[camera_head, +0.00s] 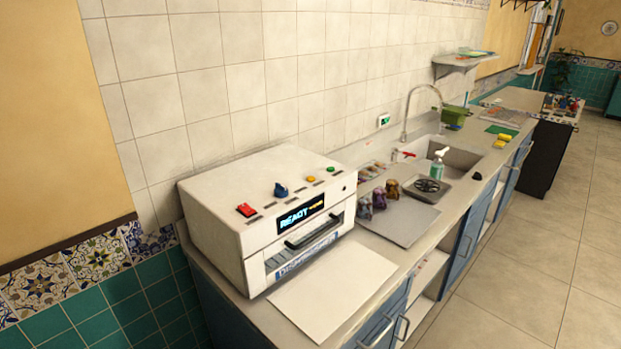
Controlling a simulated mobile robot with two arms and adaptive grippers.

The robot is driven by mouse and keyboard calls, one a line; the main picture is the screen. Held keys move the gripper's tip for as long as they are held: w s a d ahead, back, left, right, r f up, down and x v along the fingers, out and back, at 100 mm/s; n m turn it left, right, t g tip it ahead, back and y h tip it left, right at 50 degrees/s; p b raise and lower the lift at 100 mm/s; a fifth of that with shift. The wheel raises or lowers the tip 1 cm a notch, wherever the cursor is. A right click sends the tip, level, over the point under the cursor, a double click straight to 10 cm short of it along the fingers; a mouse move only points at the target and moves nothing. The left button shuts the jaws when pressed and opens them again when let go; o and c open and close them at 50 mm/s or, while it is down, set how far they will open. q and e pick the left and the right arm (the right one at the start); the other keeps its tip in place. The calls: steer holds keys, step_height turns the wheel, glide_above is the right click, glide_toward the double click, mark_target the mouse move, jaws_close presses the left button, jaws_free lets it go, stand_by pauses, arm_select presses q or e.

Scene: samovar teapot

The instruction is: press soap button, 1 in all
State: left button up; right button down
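A white boxy machine (225,215) stands on the near end of the counter. Its lit display (301,213) reads "READY". On its top edge are a red button (246,210), a blue knob (281,190), a yellow button (311,178) and a green button (330,169); any labels by them are too small to read. A soap bottle (438,167) with a white pump top and a green body stands upright beside the sink. I cannot tell which of these is the soap button. Neither of my grippers is in view.
A white sheet (335,292) lies before the machine. Farther along are a grey mat (400,222) with several small patterned objects, a sink (456,160) with a tall faucet (408,105), and a green pot (455,115). The tiled floor (545,255) at right is clear.

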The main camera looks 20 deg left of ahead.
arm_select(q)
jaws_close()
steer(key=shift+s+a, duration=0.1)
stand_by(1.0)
